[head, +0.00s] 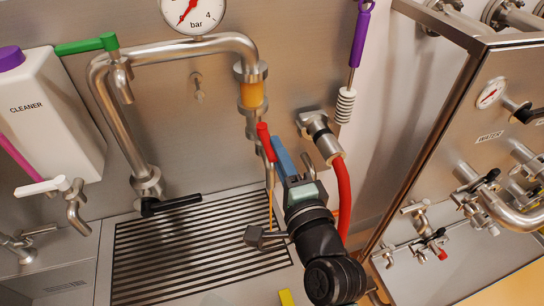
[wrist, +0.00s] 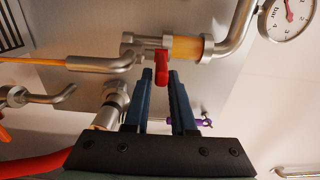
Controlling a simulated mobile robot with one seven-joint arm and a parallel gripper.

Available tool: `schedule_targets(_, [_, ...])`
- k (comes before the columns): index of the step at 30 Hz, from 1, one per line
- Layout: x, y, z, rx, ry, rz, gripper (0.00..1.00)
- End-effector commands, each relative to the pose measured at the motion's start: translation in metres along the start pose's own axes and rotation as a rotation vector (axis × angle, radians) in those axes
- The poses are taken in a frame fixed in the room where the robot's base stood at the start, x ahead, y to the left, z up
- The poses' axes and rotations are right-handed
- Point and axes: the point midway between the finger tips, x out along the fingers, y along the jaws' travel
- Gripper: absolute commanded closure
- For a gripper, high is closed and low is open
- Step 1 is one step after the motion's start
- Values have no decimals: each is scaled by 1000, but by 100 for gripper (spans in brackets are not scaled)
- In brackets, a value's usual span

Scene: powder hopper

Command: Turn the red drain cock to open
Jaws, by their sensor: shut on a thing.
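The red drain cock handle (head: 266,141) is on the steel pipe below the amber sight glass (head: 252,94). In the head view it slants down to the right. In the wrist view the red handle (wrist: 161,66) lies between the blue fingertips of my gripper (wrist: 161,79). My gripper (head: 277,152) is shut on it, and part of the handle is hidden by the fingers. A thin orange stream (head: 270,212) falls from the spout below the cock; the stream (wrist: 35,61) also shows at the spout's end in the wrist view.
A slatted drain grate (head: 190,245) lies below. A steel fitting with a red hose (head: 344,195) is close right of my gripper. A green-handled tap (head: 88,46) and a black handle (head: 170,205) are left. A valve panel (head: 490,140) stands at right.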

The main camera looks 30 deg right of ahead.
Motion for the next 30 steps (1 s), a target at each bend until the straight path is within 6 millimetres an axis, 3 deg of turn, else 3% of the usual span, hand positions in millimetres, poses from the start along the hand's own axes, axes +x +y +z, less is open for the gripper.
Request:
schedule_targets(2, [-1,1,-4,-3,9,1,100])
schedule_targets(3, [-1,1,-4,-3,9,1,73])
schedule_targets(8, [0,0,-2,-2,5,1,45])
schedule_targets(17, [-6,1,0,-2,0,2,45])
schedule_targets(30, [-80,3,0,-2,1,3,45])
